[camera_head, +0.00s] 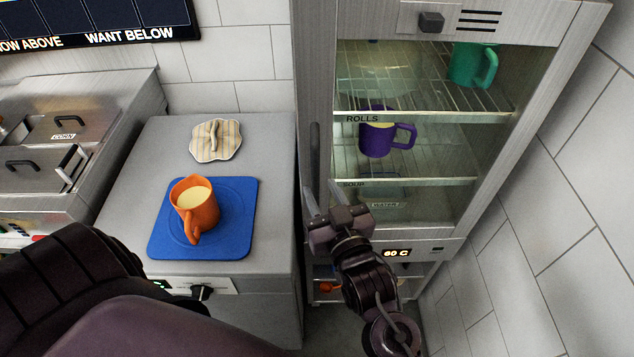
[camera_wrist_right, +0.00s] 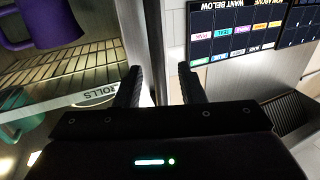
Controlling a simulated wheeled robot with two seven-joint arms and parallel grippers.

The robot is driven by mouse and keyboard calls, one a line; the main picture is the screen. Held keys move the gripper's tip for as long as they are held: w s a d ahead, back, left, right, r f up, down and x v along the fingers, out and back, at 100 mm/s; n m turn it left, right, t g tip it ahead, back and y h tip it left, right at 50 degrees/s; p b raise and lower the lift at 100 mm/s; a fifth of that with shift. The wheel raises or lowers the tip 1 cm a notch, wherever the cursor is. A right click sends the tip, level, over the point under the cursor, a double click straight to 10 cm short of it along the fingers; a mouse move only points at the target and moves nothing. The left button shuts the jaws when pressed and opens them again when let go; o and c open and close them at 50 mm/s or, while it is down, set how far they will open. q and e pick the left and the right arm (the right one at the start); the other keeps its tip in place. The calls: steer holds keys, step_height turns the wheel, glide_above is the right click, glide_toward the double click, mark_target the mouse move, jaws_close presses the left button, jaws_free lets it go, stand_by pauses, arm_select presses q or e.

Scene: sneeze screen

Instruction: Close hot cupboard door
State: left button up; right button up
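The hot cupboard (camera_head: 385,247) stands at the right in the head view, with a tall grey frame and lit shelves behind what looks like a glass door (camera_head: 400,205). I cannot tell whether the door is fully shut or slightly ajar. A long vertical handle (camera_head: 314,150) runs along the door's left side. My right gripper (camera_head: 322,190) is at the handle's lower end. In the right wrist view my right gripper (camera_wrist_right: 160,85) has its fingers apart, with a pale upright surface beyond them; contact with the handle is unclear. My left gripper is out of view.
A purple mug (camera_head: 376,138) and a green mug (camera_head: 470,65) stand on the cupboard shelves. On the counter (camera_head: 270,150) at left, an orange jug (camera_head: 196,208) stands on a blue mat (camera_head: 240,240), behind it a striped cloth (camera_head: 222,140). A tiled wall (camera_head: 560,190) borders the right.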

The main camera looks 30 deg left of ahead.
steer(key=shift+b+v, duration=0.3)
steer(key=shift+v, duration=1.35)
steer(key=w+d+f+m+h, duration=0.1)
steer(key=d+f+h, duration=0.15)
steer(key=f, duration=0.45)
steer(key=w+d+f+m+h, duration=0.1)
steer(key=w+d+f, duration=0.15)
steer(key=f, duration=0.35)
steer(key=w+d+f+h, duration=0.1)
steer(key=d+f+h, duration=0.15)
steer(key=f, duration=0.45)
steer(key=s+d+f+m+g+h, duration=0.1)
steer(key=s+d+f+g+h, duration=0.15)
steer(key=d+f, duration=0.6)
steer(key=s+d+f+m+g+h, duration=0.1)
steer(key=s+d+f+m, duration=0.3)
steer(key=f, duration=0.8)
steer(key=s+d+f+g+h, duration=0.1)
steer(key=s+d+f+g, duration=0.1)
steer(key=s+d+f, duration=0.4)
steer(key=s+d+f+g+h, duration=0.2)
steer(key=s+d+f, duration=0.4)
steer(key=s+d, duration=0.3)
steer(key=s+d+f+m+g+h, duration=0.1)
steer(key=s+d+f, duration=0.5)
steer(key=s, duration=0.6)
steer(key=shift+s+d+f+g+h, duration=0.3)
steer(key=shift+d+g+h, duration=0.15)
steer(key=shift+d+g, duration=0.35)
